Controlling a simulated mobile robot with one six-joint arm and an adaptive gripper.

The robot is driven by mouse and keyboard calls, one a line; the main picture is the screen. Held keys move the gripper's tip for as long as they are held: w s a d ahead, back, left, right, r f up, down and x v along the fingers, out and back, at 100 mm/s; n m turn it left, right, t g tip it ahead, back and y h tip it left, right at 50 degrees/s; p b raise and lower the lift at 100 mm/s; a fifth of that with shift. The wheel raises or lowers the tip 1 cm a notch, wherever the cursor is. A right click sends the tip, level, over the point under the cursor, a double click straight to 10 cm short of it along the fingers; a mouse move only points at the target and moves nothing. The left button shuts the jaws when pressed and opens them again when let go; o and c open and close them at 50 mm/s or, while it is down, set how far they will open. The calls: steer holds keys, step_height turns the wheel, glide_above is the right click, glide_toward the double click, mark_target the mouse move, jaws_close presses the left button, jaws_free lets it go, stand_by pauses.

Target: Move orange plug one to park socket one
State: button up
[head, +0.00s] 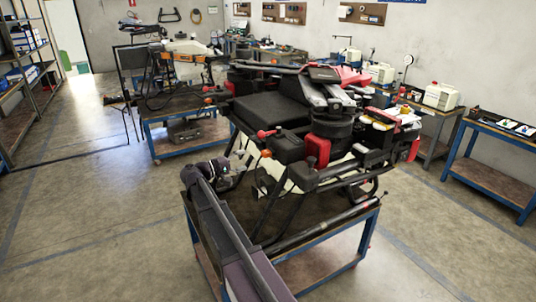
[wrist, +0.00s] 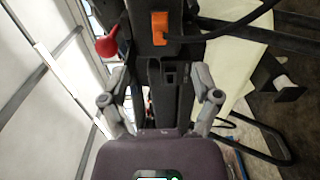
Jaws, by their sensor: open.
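In the wrist view an orange plug (wrist: 160,27) sits in a black housing at the top, with a black cable running off to the right. Below it on a dark bar is a small black block with a square opening (wrist: 170,73); I cannot tell whether this is park socket one. My gripper (wrist: 161,82) is open and empty, its two fingers on either side of the dark bar, with the orange plug beyond the fingertips. In the head view my gripper (head: 240,165) is beside the left side of the drone (head: 320,125). A small orange spot (head: 266,153) shows near it.
A red knob (wrist: 107,46) stands left of the plug, and a pale tank (wrist: 228,70) is at right. The drone rests on a blue-framed cart (head: 318,262). Another blue cart (head: 185,147) stands behind. The floor (head: 90,220) at left is clear.

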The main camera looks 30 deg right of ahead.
mark_target(262, 154)
steer(key=shift+d, duration=0.1)
steer(key=shift+w+d, duration=0.15)
steer(key=shift+d, duration=4.25)
jaws_close()
steer(key=shift+a, duration=0.15)
steer(key=shift+a, duration=0.5)
steer(key=shift+a, duration=0.1)
steer(key=shift+a, duration=0.5)
